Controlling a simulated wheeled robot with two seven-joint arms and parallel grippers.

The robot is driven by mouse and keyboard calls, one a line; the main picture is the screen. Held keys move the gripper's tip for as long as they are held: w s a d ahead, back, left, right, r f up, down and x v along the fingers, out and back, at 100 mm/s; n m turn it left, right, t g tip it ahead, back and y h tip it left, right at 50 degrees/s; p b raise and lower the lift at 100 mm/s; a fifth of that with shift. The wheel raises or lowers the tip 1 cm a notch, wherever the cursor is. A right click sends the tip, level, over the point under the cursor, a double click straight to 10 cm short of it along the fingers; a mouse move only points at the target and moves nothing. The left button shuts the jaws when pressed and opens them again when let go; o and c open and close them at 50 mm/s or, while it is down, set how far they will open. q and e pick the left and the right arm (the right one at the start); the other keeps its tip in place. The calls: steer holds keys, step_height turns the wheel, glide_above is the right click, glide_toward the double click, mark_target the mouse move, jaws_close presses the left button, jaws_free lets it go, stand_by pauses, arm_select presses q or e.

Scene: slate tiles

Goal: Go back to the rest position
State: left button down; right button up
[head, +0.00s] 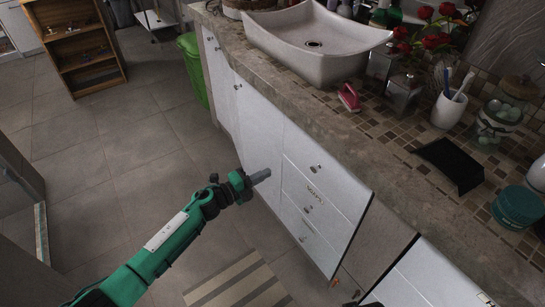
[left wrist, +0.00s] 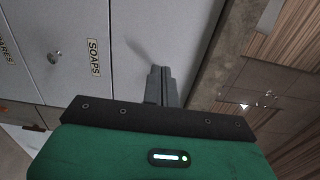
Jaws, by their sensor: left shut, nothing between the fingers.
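My left gripper (head: 262,176) reaches in from the lower left on its green arm. It is shut and empty, in front of the white cabinet fronts (head: 262,135) below the counter. In the left wrist view its closed fingers (left wrist: 161,84) point at a white cabinet front (left wrist: 135,40) beside a drawer labelled SOAPS (left wrist: 93,57). I cannot tell exactly how far the fingertips are from that front. My right gripper is not in view.
The counter (head: 290,95) carries a sink (head: 318,40), a pink object (head: 349,97), a white cup with brushes (head: 449,108), a black tray (head: 450,165) and a teal jar (head: 517,206). A green bin (head: 192,70) and wooden shelf (head: 78,50) stand behind. Floor at left is clear.

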arm_select(q)
steer(key=shift+s+a+f, duration=0.1)
steer(key=shift+a, duration=0.05)
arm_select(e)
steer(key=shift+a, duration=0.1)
